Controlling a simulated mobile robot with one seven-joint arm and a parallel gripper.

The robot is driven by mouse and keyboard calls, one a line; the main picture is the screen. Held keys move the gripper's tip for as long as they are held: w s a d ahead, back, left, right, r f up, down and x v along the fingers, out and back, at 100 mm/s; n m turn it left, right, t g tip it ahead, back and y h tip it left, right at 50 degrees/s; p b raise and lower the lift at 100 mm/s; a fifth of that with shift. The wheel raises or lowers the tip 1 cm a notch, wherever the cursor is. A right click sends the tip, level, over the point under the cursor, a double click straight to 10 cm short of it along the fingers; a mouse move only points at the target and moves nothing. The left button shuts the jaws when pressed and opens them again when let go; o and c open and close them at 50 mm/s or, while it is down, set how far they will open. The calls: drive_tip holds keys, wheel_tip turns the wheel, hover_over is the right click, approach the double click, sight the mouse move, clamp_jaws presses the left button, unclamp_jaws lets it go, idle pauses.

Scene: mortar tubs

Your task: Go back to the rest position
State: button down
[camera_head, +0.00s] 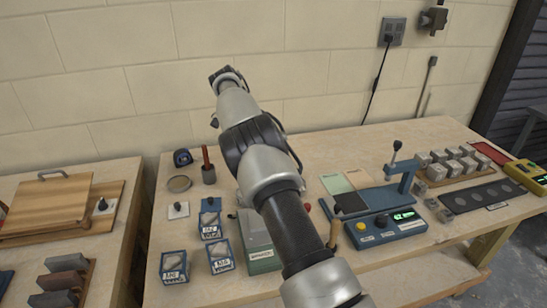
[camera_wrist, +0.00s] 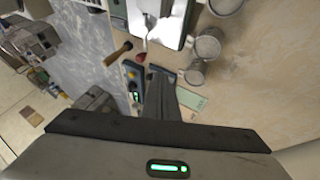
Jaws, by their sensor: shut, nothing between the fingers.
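My arm rises from the bottom of the head view, across the middle of the bench, with its far end in front of the block wall. The fingers are hard to make out there. In the wrist view my gripper (camera_wrist: 162,74) points away from the camera, its dark fingers together with nothing held between them. Small blue-fronted tubs with labels stand on the bench left of my arm: one at the front left (camera_head: 174,264), one beside it (camera_head: 220,257), one behind (camera_head: 210,226). My arm hides part of the bench middle.
A blue press (camera_head: 376,200) with a green display stands right of my arm. Grey cubes (camera_head: 446,162) sit in rows behind a dark strip (camera_head: 480,196). A green-fronted box (camera_head: 262,250) lies close to my arm. A wooden board (camera_head: 48,205) lies on the left table.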

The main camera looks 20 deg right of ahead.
drive_tip(key=s+d+r+n+t+y+p, duration=0.1)
drive_tip(key=s+r+n+p, duration=0.1)
drive_tip(key=s+r, duration=0.35)
drive_tip(key=s+r+n+t+y+p, duration=0.1)
drive_tip(key=s+r+n+t, duration=0.15)
drive_tip(key=r, duration=0.55)
drive_tip(key=s+d+r+n+t+y+p, duration=0.1)
drive_tip(key=s+r+n+y+p, duration=0.15)
drive_tip(key=r, duration=0.45)
drive_tip(key=s+a+n+t+p, duration=0.1)
drive_tip(key=s+a+n+t, duration=0.2)
drive_tip(key=s, duration=0.8)
drive_tip(key=s+a+r+n+t+p, duration=0.1)
drive_tip(key=s+a+n+t+p, duration=0.1)
drive_tip(key=s+n, duration=0.5)
drive_tip(key=s+a+t, duration=0.1)
drive_tip(key=s, duration=0.4)
drive_tip(key=shift+s+a+r+n+y+p, duration=0.2)
drive_tip(key=shift+r+n+y+p, duration=0.05)
drive_tip(key=shift+n+y+p, duration=0.1)
